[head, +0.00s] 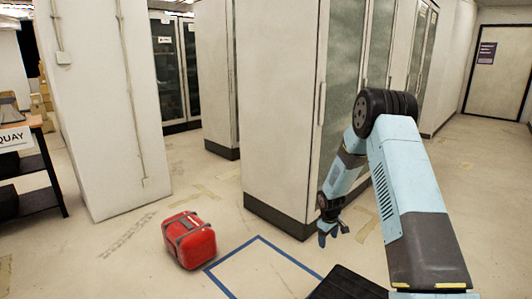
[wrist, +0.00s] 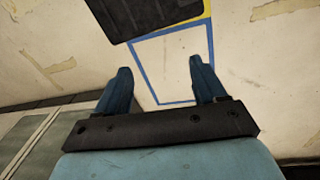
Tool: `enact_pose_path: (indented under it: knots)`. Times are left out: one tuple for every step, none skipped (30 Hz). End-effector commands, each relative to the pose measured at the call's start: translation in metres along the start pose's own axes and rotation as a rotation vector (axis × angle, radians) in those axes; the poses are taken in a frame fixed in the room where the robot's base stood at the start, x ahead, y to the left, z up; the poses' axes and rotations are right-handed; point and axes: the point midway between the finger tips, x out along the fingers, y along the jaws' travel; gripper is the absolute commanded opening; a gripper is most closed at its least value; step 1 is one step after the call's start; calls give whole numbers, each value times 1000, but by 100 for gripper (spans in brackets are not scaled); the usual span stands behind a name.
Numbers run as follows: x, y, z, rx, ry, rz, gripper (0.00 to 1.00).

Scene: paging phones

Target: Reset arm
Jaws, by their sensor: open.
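My arm reaches up from the lower right in the head view and folds down. My gripper (head: 334,233) hangs in front of the lower part of a tall white cabinet, above the floor. In the wrist view my gripper (wrist: 160,82) has its two blue fingers spread wide, with nothing between them. Beyond the fingers lies bare floor with a blue tape outline (wrist: 160,103).
A red case (head: 189,242) lies on the floor beside the blue tape outline (head: 233,293). The white cabinet (head: 275,110) stands close behind my gripper. A white pillar (head: 100,110) and a dark shelf table (head: 45,165) stand at left. Open floor (head: 480,170) extends at right.

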Motion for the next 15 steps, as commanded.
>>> enact_pose_path:
  knots:
    - [-23, 3, 1, 15, 7, 12, 70]
    - [-35, 4, 1, 25, 10, 17, 70]
    - [-51, 5, 3, 37, 14, 24, 70]
    - [-62, 5, 4, 46, 16, 28, 70]
    - [-74, 6, 6, 56, 19, 33, 70]
    - [-89, 6, 8, 69, 23, 39, 70]
    - [-100, 6, 10, 78, 26, 43, 70]
    - [-111, 6, 12, 88, 29, 48, 70]
    - [-126, 5, 15, 101, 33, 54, 70]
    - [-136, 5, 17, 111, 36, 57, 70]
    - [-148, 4, 19, 121, 40, 62, 70]
    - [-162, 3, 23, 134, 45, 67, 70]
    - [-172, 2, 26, 143, 48, 70, 70]
    - [-183, 1, 28, 153, 52, 74, 70]
    - [-196, -1, 33, 167, 57, 79, 70]
